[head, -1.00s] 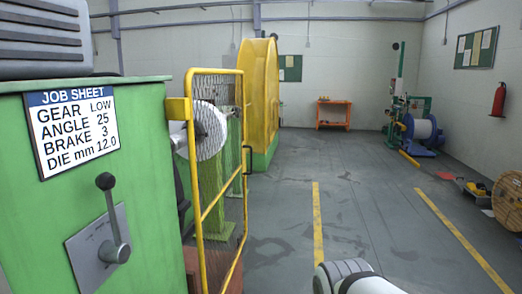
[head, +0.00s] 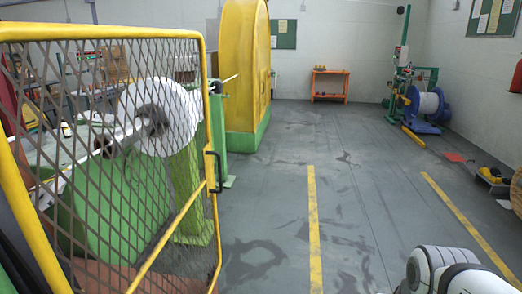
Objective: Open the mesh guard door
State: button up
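The mesh guard door (head: 207,95) fills the left of the head view. It has a yellow tubular frame with dark diamond mesh. A black pull handle (head: 213,172) sits on its right upright, at mid height. The door stands upright in front of the machine's white reel and shaft, which show through the mesh. I cannot tell whether it is fully latched. A white and grey part of my arm shows at the bottom right, well to the right of the door and apart from it. My gripper is not in view.
A tall yellow wheel guard (head: 248,70) on a green base stands beyond the door. Grey floor with a yellow line (head: 314,230) lies clear to the door's right. An orange table (head: 330,85) and a blue reel stand (head: 425,110) are at the back.

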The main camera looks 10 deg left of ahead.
aim_at(27, 214)
jog(key=u, duration=0.45)
jog(key=i, duration=1.05)
jog(key=u, duration=0.8)
jog(key=k, duration=0.9)
jog(key=u, duration=0.15)
jog(key=i, duration=0.95)
jog(key=z, duration=0.05)
